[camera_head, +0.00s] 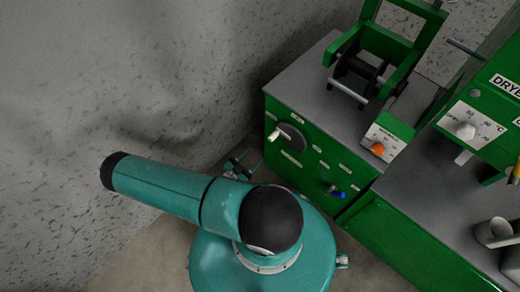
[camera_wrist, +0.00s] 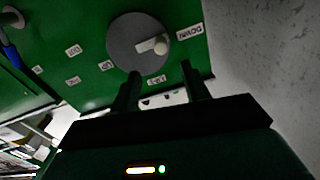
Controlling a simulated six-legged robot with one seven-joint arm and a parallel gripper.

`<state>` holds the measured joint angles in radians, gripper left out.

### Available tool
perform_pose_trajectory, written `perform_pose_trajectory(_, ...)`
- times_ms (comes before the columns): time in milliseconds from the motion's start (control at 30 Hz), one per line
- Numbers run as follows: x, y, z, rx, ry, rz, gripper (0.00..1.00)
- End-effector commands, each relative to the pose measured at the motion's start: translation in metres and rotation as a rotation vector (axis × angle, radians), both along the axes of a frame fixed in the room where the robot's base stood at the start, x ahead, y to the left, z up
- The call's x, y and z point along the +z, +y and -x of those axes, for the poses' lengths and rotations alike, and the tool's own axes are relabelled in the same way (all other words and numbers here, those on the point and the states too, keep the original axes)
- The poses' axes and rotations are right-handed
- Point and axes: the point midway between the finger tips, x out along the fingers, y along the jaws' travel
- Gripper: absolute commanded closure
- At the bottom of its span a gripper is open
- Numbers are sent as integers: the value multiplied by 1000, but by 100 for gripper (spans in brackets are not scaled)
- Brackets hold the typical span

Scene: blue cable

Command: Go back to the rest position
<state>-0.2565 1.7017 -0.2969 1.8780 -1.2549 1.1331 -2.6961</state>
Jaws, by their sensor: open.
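In the wrist view my gripper (camera_wrist: 160,70) is open, with two dark fingers apart and nothing seen between them. Beyond the fingertips is a green panel with a round grey dial (camera_wrist: 138,42) and its pale handle. The gap between fingertips and panel is hard to judge. In the head view my teal arm crosses the lower left, and it mostly hides my gripper. The same dial (camera_head: 287,137) is on the front of the green machine. A blue cable end (camera_head: 338,194) is at the lower right of that front; a blue piece (camera_wrist: 11,55) also shows in the wrist view.
The green machine (camera_head: 310,165) has a grey top with a green frame and dark roller (camera_head: 360,75). An orange knob (camera_head: 377,149) is at its right. A dryer unit (camera_head: 466,131) and grey counter (camera_head: 440,195) stand further right. A speckled grey wall (camera_head: 100,80) fills the left.

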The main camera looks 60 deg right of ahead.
Motion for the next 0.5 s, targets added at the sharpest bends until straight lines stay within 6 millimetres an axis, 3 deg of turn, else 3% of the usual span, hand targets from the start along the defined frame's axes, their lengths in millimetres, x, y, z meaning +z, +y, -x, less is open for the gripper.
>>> perform_pose_trajectory(133, 0, 10, -1, 0, 1, 1, 54)
perform_pose_trajectory(500, 0, 10, -1, -1, 1, 1, 54)
